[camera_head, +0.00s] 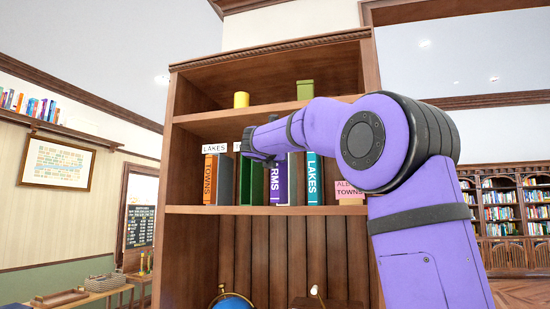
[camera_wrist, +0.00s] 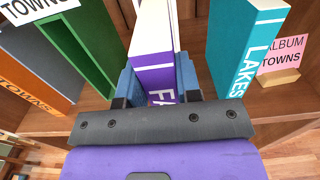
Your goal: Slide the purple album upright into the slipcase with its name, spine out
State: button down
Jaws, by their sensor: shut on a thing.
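The purple album (camera_head: 281,184) stands upright among the albums on the shelf, its spine lettered "FARMS" facing out. In the wrist view my gripper (camera_wrist: 157,80) is shut on the purple album (camera_wrist: 152,64), one blue finger on each side of its spine. In the head view my gripper (camera_head: 262,152) hides its upper part. A green open-fronted slipcase (camera_wrist: 74,48) stands left of it, under a "TOWNS" card (camera_wrist: 38,8). A "LAKES" card (camera_head: 215,148) is farther left, above the orange album. No slipcase card reading "FARMS" is readable in either view.
The orange "TOWNS" album (camera_head: 209,180) stands left. The teal "LAKES" album (camera_head: 312,180) stands close on the right, with a gap. Beyond it is a pink "ALBUM TOWNS" sign (camera_head: 350,189).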

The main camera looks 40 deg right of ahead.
jog(key=x, duration=0.6)
dwell(2.4)
jog(key=c, duration=0.7)
grip_release()
jog(key=shift+w+d, duration=0.1)
jog(key=shift+d, duration=0.05)
jog(key=shift+c, duration=0.2)
jog(key=v, duration=1.1)
